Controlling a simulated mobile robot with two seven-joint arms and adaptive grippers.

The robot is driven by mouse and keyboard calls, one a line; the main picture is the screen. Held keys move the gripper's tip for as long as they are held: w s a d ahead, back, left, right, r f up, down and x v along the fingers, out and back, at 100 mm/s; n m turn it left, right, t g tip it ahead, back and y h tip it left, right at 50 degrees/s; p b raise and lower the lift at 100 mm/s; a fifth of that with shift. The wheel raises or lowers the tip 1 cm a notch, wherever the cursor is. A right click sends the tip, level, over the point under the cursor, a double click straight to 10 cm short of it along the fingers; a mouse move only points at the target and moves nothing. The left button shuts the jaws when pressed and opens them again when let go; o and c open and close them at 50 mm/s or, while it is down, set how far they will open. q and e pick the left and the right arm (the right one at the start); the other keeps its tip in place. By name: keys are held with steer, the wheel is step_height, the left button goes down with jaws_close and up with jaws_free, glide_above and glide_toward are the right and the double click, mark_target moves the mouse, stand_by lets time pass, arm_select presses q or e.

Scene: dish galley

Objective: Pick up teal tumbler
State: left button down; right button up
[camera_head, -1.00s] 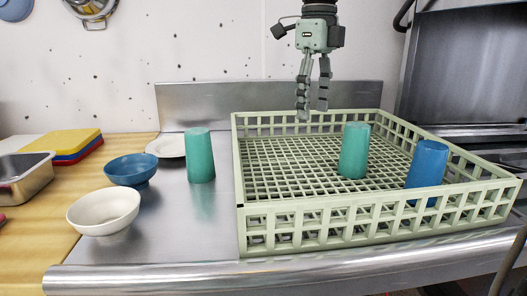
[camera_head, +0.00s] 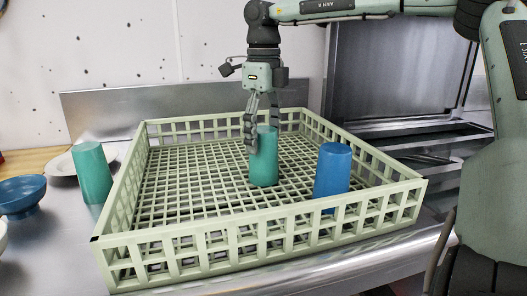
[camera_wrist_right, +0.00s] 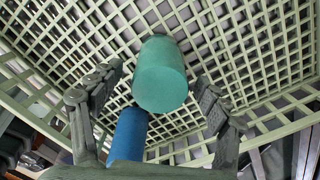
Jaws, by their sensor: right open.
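A teal tumbler (camera_head: 264,168) stands bottom-up inside the pale green rack (camera_head: 255,229). My right gripper (camera_head: 262,136) is open and points down at the tumbler's upper part, one finger showing at its left side and the other near its top right. In the right wrist view the teal tumbler (camera_wrist_right: 160,75) sits between the spread fingers (camera_wrist_right: 158,76), with gaps visible on both sides. A second teal tumbler (camera_head: 92,173) stands on the steel counter, left of the rack. My left gripper is not in view.
A blue tumbler (camera_head: 332,171) stands in the rack to the right of the teal one; it also shows in the wrist view (camera_wrist_right: 128,135). A blue bowl (camera_head: 22,194) and a white plate (camera_head: 63,164) are at the left. The rack's left half is empty.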

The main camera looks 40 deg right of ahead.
steer(key=c, duration=1.3)
step_height(320, 180, up, 10)
steer(key=shift+r, duration=0.1)
